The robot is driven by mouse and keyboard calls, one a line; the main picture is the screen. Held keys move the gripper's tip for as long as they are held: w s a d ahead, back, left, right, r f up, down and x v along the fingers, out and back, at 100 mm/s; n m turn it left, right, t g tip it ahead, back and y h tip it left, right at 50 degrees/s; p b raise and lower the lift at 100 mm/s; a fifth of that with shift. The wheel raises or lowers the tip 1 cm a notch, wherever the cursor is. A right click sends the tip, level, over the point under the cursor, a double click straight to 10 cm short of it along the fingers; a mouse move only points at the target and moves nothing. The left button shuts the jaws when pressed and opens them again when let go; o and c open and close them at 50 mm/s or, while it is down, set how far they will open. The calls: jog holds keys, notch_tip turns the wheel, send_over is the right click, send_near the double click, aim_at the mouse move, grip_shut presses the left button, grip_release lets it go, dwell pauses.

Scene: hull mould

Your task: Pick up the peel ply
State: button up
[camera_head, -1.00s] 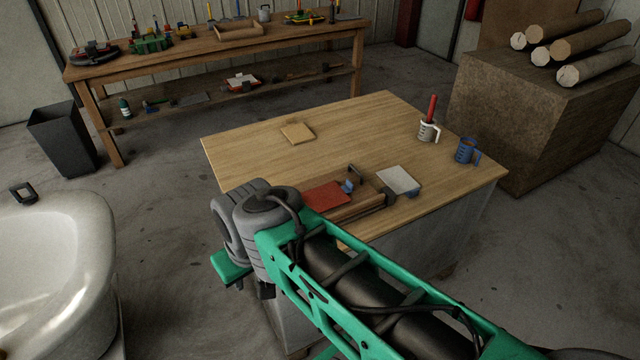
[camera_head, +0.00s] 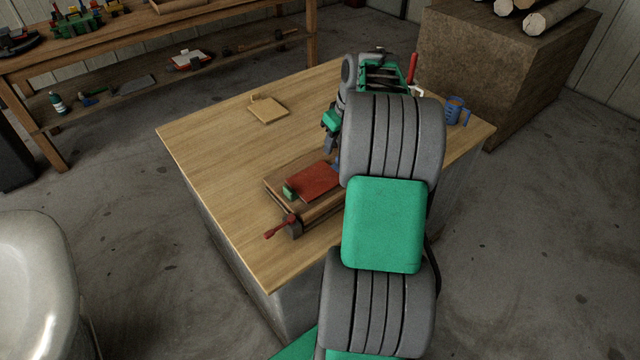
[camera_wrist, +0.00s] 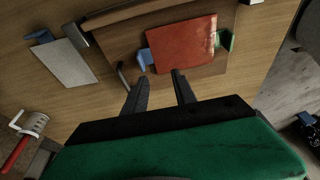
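A flat red sheet (camera_head: 315,181) lies on a wooden board (camera_head: 280,188) on the table; it also shows in the wrist view (camera_wrist: 183,43). A blue piece (camera_wrist: 145,59) and a green piece (camera_wrist: 226,40) sit at its two ends. A flat white sheet (camera_wrist: 65,62) lies left of the board in the wrist view; my arm hides it in the head view. I cannot tell for sure which sheet is the peel ply. My gripper (camera_wrist: 158,75) is open and empty, above the table, with its fingers pointing toward the board and red sheet. It also shows in the head view (camera_head: 329,142).
A red-handled screw (camera_head: 280,228) sticks out at the board's near end. A tan square (camera_head: 268,109) lies on the table (camera_head: 215,150). The table's left side is clear.

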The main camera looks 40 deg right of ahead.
jog(key=d+f, duration=0.1)
jog(key=f, duration=0.2)
jog(key=w+d+f, duration=0.1)
jog(key=f, duration=0.2)
jog(key=d+f, duration=0.2)
jog(key=f, duration=0.1)
jog(key=shift+w+p, duration=0.3)
grip_shut()
